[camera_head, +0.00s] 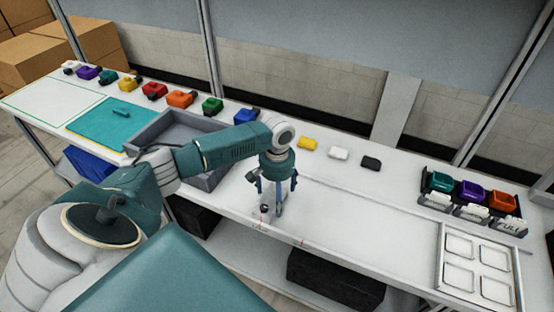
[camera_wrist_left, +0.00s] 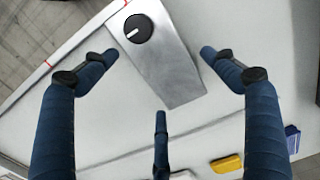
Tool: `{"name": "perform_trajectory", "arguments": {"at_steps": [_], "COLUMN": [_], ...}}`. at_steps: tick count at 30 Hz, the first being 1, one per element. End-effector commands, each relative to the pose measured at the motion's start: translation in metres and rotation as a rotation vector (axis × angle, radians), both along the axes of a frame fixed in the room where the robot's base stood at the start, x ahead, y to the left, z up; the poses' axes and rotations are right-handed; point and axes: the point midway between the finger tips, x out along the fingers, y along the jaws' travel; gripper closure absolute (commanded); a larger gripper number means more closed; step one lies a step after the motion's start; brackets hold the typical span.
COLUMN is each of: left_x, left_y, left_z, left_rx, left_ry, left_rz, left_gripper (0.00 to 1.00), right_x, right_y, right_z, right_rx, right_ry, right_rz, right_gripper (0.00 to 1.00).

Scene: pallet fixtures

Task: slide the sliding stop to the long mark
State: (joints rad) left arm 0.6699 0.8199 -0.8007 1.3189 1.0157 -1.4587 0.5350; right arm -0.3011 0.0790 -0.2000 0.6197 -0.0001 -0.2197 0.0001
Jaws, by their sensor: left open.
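The sliding stop (camera_wrist_left: 166,68) is a grey metal block with a round black knob (camera_wrist_left: 138,28) on top. In the head view the stop (camera_head: 266,211) sits near the table's front edge, partly hidden by my gripper. My left gripper (camera_head: 274,192) is open and points down over it. In the wrist view its blue fingers (camera_wrist_left: 157,82) spread around the block, one on each side and a third near its end, with gaps visible. Red marks show on the front edge, one by the stop (camera_head: 259,226) and one to its right (camera_head: 302,241). I cannot tell which is long.
A grey tray (camera_head: 217,176) stands left of the gripper. A black rack (camera_head: 427,183) with coloured parts and a white four-pocket tray (camera_head: 446,282) are at the right. The table between is clear.

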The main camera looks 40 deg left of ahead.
Motion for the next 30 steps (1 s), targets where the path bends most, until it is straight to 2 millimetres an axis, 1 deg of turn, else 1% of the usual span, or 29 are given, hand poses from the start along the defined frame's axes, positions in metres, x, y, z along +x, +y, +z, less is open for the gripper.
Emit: {"name": "perform_trajectory", "arguments": {"at_steps": [5, 8, 11, 12, 18, 21, 24, 30], "left_x": [0.001, 0.001, 0.001, 0.002, 0.001, 0.001, 0.001, 0.000], "left_y": [0.000, -0.001, 0.000, 0.000, 0.000, 0.000, 0.000, 0.000], "left_z": [0.005, 0.017, 0.036, 0.045, 0.088, 0.103, 0.114, 0.120], "left_rx": [-0.001, -0.002, 0.000, -0.001, 0.000, 0.000, -0.001, 0.000], "left_ry": [-0.002, -0.004, -0.005, -0.006, -0.005, -0.003, -0.002, 0.000], "left_rz": [0.000, -0.001, -0.002, -0.001, -0.001, 0.000, 0.000, 0.000], "left_gripper": [0.15, 0.15, 0.15, 0.15, 0.15, 0.15, 0.15, 0.15], "right_x": [0.003, 0.002, 0.002, 0.002, 0.001, 0.001, 0.001, 0.001], "right_y": [-0.003, -0.002, -0.002, -0.002, -0.001, -0.001, -0.001, -0.001], "right_z": [0.000, 0.000, 0.000, 0.000, 0.000, 0.000, 0.000, 0.000], "right_rx": [-0.003, -0.003, -0.002, -0.002, -0.001, -0.001, -0.001, -0.001], "right_ry": [-0.004, -0.003, -0.002, -0.002, -0.001, -0.001, -0.001, -0.001], "right_rz": [0.002, 0.001, 0.001, 0.001, 0.001, 0.000, 0.000, 0.000], "right_gripper": [0.60, 0.60, 0.60, 0.60, 0.60, 0.60, 0.60, 0.60]}}
